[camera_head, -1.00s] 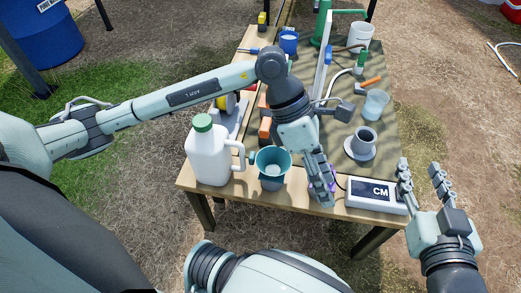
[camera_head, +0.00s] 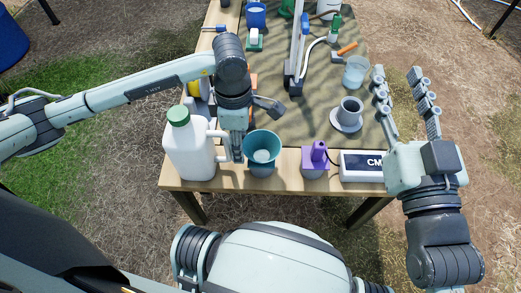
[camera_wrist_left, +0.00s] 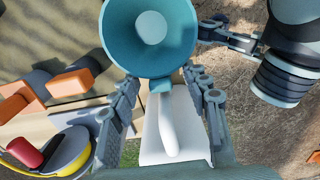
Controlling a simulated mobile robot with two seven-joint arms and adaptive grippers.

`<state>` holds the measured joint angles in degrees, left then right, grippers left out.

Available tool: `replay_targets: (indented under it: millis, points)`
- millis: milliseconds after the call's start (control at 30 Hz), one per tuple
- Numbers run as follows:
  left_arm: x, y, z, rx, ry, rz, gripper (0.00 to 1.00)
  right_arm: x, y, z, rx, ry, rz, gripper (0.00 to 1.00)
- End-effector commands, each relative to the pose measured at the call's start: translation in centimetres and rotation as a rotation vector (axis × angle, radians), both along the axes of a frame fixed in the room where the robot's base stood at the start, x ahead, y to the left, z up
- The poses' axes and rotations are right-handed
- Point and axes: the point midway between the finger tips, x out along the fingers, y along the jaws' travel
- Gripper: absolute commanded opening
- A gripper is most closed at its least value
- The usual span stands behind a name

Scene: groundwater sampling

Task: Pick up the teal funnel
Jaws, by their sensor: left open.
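The teal funnel (camera_head: 272,141) is near the table's front edge, just right of the white jug, its wide mouth facing up. In the left wrist view the funnel (camera_wrist_left: 117,35) shows large at the top, with a narrow teal tab below its rim. My left gripper (camera_head: 237,158) points down between jug and funnel. In its wrist view the gripper (camera_wrist_left: 163,84) is open, its fingers apart on either side of the tab; I cannot tell whether they touch it. My right gripper (camera_head: 397,74) is open and empty, raised at the table's right side.
The white jug (camera_head: 190,152) with a green cap stands close left of my left gripper. A purple-topped object (camera_head: 316,160) and the CM meter (camera_head: 360,166) are right of the funnel. A grey cup (camera_head: 349,113) and clear beaker (camera_head: 356,71) stand behind.

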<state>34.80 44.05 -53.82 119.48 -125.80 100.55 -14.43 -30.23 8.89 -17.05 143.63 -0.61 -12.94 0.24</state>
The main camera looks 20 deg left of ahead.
Motion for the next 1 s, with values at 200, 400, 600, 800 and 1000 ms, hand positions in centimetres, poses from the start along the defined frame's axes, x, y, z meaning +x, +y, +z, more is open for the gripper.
replay_targets:
  millis: [200, 400, 600, 800, 1000]
  points:
    - [-0.02, -0.01, -0.87, 0.0, 0.0, -0.001, 0.47, -0.17, 0.19, 0.59, 0.013, -0.025, 0.004, 0.4]
    - [-0.01, 0.0, -0.84, 0.0, 0.0, -0.001, 0.37, -0.16, 0.18, 0.57, 0.013, -0.024, 0.004, 0.4]
    - [-0.01, -0.01, -0.82, -0.001, 0.0, 0.0, 0.12, -0.16, 0.19, 0.57, 0.013, -0.024, 0.005, 0.4]
    - [0.0, -0.01, -0.81, -0.001, 0.0, 0.0, 0.0, -0.16, 0.2, 0.57, 0.013, -0.024, 0.005, 0.4]
    - [0.01, -0.01, -0.73, -0.001, 0.0, 0.0, 0.0, -0.16, 0.19, 0.59, 0.013, -0.024, 0.005, 0.4]
